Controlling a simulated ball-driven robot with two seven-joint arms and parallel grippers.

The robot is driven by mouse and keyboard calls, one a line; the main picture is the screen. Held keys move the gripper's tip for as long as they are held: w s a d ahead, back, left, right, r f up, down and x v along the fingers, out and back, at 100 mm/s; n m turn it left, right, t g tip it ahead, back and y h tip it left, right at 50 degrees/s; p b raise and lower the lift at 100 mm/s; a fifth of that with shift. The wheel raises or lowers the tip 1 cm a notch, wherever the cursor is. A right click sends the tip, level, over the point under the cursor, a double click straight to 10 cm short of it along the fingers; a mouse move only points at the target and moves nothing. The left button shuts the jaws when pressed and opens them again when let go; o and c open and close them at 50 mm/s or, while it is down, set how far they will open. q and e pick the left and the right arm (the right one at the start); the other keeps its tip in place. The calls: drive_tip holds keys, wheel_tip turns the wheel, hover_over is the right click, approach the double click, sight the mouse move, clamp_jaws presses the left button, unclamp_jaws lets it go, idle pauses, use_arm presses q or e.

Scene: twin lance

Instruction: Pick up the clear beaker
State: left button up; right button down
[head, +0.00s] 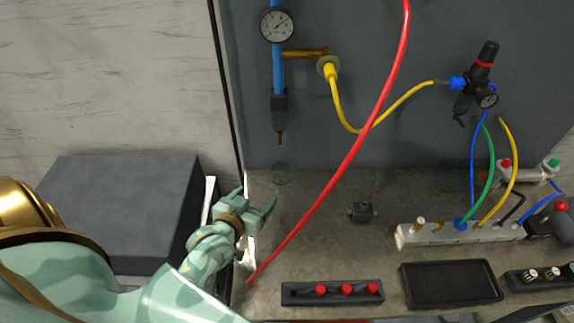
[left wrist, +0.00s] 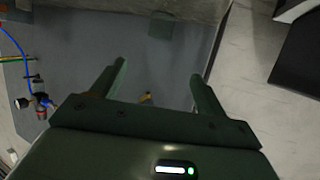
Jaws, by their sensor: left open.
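The clear beaker (head: 281,174) is small, see-through and faint in the head view. It stands at the back of the grey bench (head: 300,260), near the wall panel and below the blue pipe's nozzle. My left gripper (head: 257,193) is open and empty at the bench's left edge, in front and to the left of the beaker, apart from it. The left wrist view also shows its two spread fingers (left wrist: 159,70) with nothing held between them. I cannot surely make out the beaker in that view. My right gripper is not in view.
A blue pipe with a gauge (head: 277,25) and dark nozzle (head: 279,112) hangs above the beaker. A red hose (head: 350,150) slants down to its right. A dark box (head: 120,205) stands left. A valve block (head: 460,233), black tray (head: 450,283) and red-knobbed strip (head: 300,292) lie right and front.

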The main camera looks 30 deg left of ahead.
use_arm(q)
drive_tip(key=b, duration=0.2)
approach(284, 166)
drive_tip(key=v, duration=0.3)
drive_tip(key=shift+s+r, duration=0.25)
drive_tip(key=x, duration=0.3)
drive_tip(key=shift+w+a+f, duration=0.1)
drive_tip(key=shift+w+f, duration=0.05)
drive_tip(key=shift+w, duration=0.35)
drive_tip(key=b+x, duration=0.1)
drive_tip(key=x, duration=0.1)
drive_tip(key=b+x, duration=0.1)
drive_tip(key=x, duration=0.1)
drive_tip(key=shift+w+f, duration=0.3)
drive_tip(key=shift+f, duration=0.1)
drive_tip(key=shift+s+r, duration=0.1)
drive_tip(key=shift+c, duration=0.5)
drive_tip(key=c, duration=1)
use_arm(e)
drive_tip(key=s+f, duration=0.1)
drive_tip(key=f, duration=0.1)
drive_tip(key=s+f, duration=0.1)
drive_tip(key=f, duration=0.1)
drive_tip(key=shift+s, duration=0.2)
use_arm(q)
drive_tip(key=shift+c, duration=0.2)
